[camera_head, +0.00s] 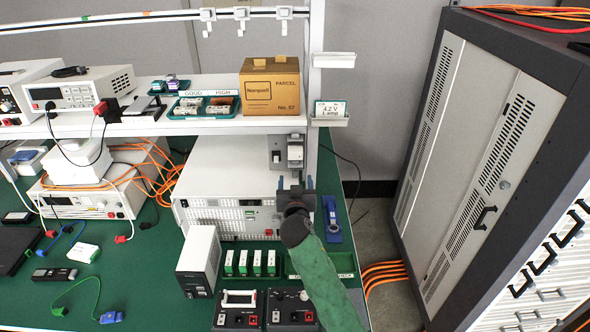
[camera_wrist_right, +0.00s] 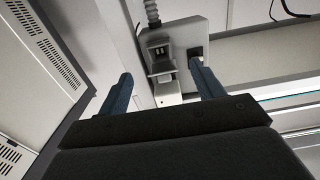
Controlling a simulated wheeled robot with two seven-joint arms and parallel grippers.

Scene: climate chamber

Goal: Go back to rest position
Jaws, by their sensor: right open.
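My right gripper (camera_head: 296,186) is raised above the right side of the green bench, with its arm in a green sleeve coming up from the bottom. In the right wrist view its two blue-grey fingers (camera_wrist_right: 160,88) are spread apart with nothing between them. Beyond the fingers is a grey wall box (camera_wrist_right: 172,55) with a switch-like fitting. The same box (camera_head: 287,152) shows in the head view on the post just above the gripper. I cannot tell whether the fingers touch it. My left gripper is not in view.
A shelf (camera_head: 170,124) above the bench (camera_head: 150,285) holds a parcel box (camera_head: 270,87) and small trays. A large instrument (camera_head: 225,190) stands behind my right gripper. A dark cabinet (camera_head: 490,140) stands at the right, with floor and orange cables between it and the bench.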

